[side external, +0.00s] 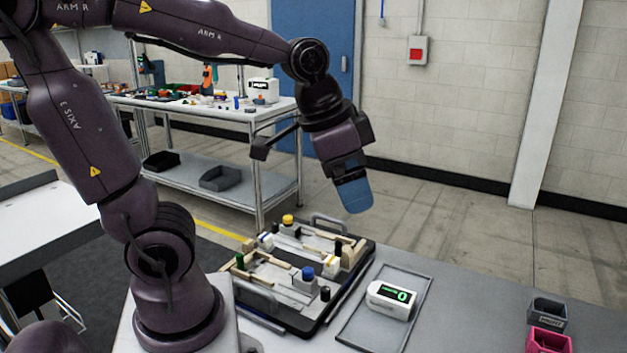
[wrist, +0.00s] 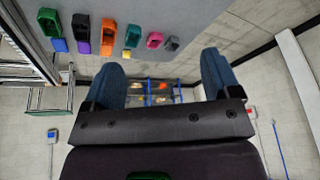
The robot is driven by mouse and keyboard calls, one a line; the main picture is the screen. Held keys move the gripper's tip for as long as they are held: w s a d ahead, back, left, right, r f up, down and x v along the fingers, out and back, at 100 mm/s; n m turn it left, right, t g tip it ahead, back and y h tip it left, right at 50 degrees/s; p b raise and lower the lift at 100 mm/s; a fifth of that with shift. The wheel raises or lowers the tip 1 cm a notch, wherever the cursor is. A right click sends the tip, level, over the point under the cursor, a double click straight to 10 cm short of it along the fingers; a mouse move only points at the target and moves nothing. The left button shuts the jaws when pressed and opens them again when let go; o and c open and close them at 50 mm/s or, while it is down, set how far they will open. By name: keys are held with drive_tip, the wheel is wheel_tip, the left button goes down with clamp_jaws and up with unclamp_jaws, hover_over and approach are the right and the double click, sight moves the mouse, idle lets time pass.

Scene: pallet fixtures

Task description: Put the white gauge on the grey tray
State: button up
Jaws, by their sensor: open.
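The white gauge (side external: 391,299), a small box with a green-lit display reading 0, lies on the grey tray (side external: 362,328), inside its rim. The tray is a flat rectangle on the bench, right of the fixture pallet. My gripper (side external: 355,197) hangs in the air above and behind the tray, well clear of the gauge. Its blue fingers point down in the side view. In the wrist view my gripper (wrist: 160,62) has its two blue fingers wide apart with nothing held between them. The gauge and tray are not recognisable in the wrist view.
A dark-edged pallet (side external: 335,318) with several pegs, blocks and clamps stands left of the tray. A grey bin (side external: 547,311) and a pink bin (side external: 547,341) stand at the right. The bench between tray and bins is clear. Several coloured bins, including an orange one (wrist: 108,36), show in the wrist view.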

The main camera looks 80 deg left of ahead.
drive_tip(key=s, duration=0.2)
drive_tip(key=s+d+n+t, duration=0.1)
drive_tip(key=s+r+n, duration=0.1)
drive_tip(key=s, duration=0.1)
drive_tip(key=shift+s+d, duration=0.15)
drive_tip(key=shift+s, duration=0.2)
idle(0.8)
